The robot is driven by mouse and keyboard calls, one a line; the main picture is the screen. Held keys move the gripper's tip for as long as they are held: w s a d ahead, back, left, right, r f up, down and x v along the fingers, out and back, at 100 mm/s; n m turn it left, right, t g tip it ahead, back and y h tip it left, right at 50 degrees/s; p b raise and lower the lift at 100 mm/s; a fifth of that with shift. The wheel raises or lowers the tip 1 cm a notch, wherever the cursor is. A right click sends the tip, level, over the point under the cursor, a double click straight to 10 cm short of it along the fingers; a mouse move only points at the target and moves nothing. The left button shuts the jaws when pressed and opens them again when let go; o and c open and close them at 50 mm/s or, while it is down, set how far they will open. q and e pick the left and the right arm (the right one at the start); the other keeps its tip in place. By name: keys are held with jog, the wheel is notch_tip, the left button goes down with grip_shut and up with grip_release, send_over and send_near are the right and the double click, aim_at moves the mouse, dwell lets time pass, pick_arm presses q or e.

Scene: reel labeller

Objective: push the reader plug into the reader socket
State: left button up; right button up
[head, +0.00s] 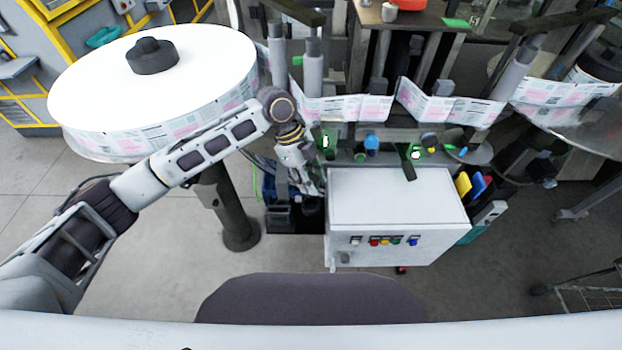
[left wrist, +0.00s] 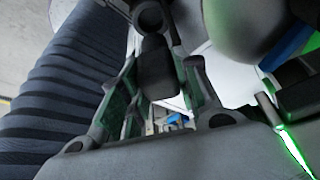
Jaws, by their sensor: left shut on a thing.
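My left gripper (head: 312,186) points down beside the left end of the white control cabinet, under the label web. In the left wrist view its two fingers (left wrist: 162,88) are shut on a dark block (left wrist: 158,70), which looks like the reader plug. A small blue piece (left wrist: 176,118) shows below and between the fingers; I cannot tell if it is part of the socket. The reader socket cannot be made out for certain, nor can I tell whether the plug touches it. My right gripper is in neither view.
The white cabinet (head: 395,198) with coloured buttons stands right of the gripper. A large label reel (head: 190,75) is at left, its web (head: 345,108) running right. A green-lit unit (head: 326,141) is close to my wrist. Open floor (head: 130,260) lies front left.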

pick_arm(q)
jog(key=shift+f, duration=0.5)
jog(key=shift+f+b, duration=0.5)
jog(key=shift+f, duration=0.7)
jog(key=shift+f+b, duration=0.65)
jog(key=shift+f, duration=1.55)
jog(key=shift+f+p, duration=0.1)
jog(key=shift+p, duration=0.2)
dwell(0.8)
dwell(0.5)
jog(key=shift+f+p, duration=0.2)
jog(key=shift+p, duration=0.4)
dwell(1.9)
